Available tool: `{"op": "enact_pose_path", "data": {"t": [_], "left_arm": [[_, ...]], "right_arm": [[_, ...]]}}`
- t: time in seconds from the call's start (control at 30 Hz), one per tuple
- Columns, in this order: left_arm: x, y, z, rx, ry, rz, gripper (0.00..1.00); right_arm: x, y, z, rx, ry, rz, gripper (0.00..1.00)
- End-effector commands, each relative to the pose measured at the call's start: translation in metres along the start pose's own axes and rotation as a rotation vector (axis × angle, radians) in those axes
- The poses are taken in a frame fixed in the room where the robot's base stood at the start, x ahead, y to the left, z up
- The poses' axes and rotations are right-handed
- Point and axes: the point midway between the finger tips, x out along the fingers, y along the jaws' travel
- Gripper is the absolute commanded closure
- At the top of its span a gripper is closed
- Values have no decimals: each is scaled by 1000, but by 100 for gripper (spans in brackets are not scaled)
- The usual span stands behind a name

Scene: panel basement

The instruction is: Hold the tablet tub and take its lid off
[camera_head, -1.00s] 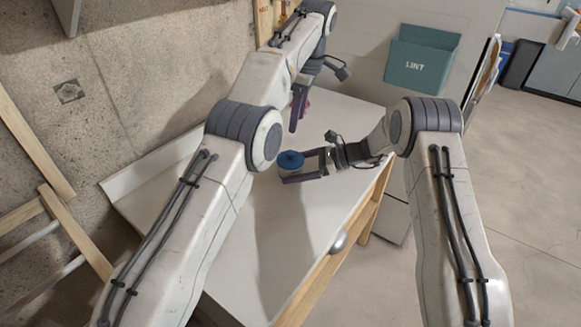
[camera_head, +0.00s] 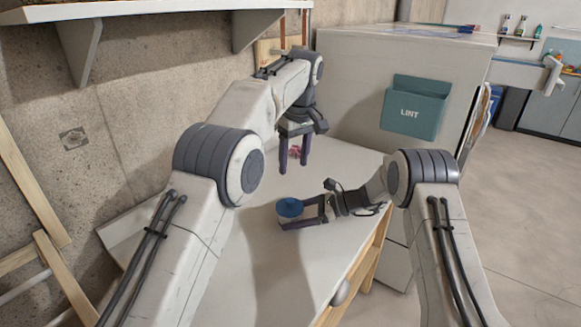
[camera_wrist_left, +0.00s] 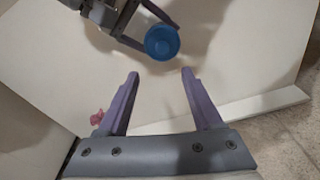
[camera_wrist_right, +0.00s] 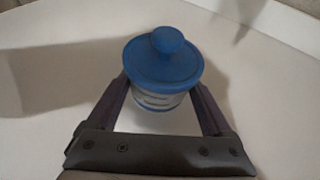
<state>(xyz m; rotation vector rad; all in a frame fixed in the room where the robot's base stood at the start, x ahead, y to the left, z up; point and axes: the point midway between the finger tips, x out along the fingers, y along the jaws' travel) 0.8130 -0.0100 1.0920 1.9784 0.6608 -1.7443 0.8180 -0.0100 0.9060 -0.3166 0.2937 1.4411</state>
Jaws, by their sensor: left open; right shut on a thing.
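The tablet tub (camera_wrist_right: 158,100) is a pale round tub standing on the white worktop. Its blue lid (camera_wrist_right: 162,58) with a round knob is on top; the lid also shows in the head view (camera_head: 289,207) and the left wrist view (camera_wrist_left: 162,41). My right gripper (camera_head: 302,213) is shut on the tub's body below the lid, one finger on each side. My left gripper (camera_head: 295,170) is open and empty, pointing down above the worktop, beyond the tub in the head view. In the left wrist view its fingers (camera_wrist_left: 159,72) are apart, with the lid beyond them.
A small pink thing (camera_head: 294,152) lies at the back of the worktop (camera_head: 230,265), near my left gripper. A teal LINT bin (camera_head: 416,108) hangs on the white cabinet behind. A shelf (camera_head: 150,8) juts from the wall above. The worktop's near part is clear.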

Motion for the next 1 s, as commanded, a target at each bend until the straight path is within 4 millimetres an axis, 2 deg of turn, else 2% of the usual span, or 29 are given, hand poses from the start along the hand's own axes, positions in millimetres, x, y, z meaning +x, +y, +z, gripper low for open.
{"op": "enact_pose_path", "data": {"t": [0.1,0.2,0.33,0.5,0.67,1.0], "left_arm": [[-4,-7,2,220,4,30,33],[-5,-11,3,368,11,52,33],[-5,-15,5,491,19,69,33],[1,-16,5,547,23,75,33],[24,-15,6,548,20,73,33],[87,-9,6,546,21,73,33]], "right_arm": [[0,0,0,0,0,0,100],[0,0,0,0,0,0,100],[0,0,0,0,-1,0,100],[0,0,0,0,-1,0,100],[0,0,0,0,-1,0,100],[0,0,0,0,-1,0,100]]}}
